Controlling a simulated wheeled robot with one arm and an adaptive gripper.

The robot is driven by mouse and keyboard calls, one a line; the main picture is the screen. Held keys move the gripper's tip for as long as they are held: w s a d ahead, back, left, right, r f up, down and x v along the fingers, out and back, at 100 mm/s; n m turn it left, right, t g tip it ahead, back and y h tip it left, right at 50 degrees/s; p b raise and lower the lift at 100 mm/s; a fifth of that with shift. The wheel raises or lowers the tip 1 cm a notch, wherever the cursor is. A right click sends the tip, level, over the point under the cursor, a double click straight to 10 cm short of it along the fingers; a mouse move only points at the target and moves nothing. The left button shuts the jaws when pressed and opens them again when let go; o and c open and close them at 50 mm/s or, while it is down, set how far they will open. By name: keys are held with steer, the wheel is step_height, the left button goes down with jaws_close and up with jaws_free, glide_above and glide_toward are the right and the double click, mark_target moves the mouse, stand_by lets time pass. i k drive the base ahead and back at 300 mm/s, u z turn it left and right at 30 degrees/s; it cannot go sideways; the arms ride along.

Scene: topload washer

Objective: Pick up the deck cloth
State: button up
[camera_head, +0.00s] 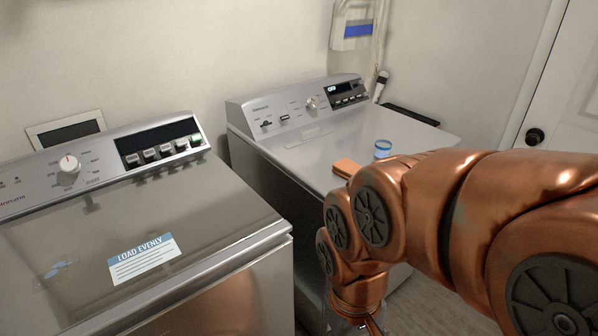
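A flat orange-tan piece (346,168), possibly the deck cloth, lies on top of the right-hand washer (400,140). Part of it is hidden behind my copper arm, and I cannot be sure that it is cloth. My arm reaches in from the right and bends down in front of the right-hand washer. Only a small part of my gripper (371,326) shows at the bottom edge, below and in front of the orange-tan piece and apart from it. Its fingers are cut off by the frame, so I cannot see whether they are open or hold anything.
The left-hand washer (205,215) has a closed glossy lid with a "LOAD EVENLY" label (144,258). A narrow gap separates the machines. A white door (570,100) is at right; some floor (425,310) shows below.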

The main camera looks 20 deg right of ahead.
mark_target(346, 168)
steer(key=z, duration=1.3)
steer(key=i, duration=0.45)
steer(key=u, duration=2.4)
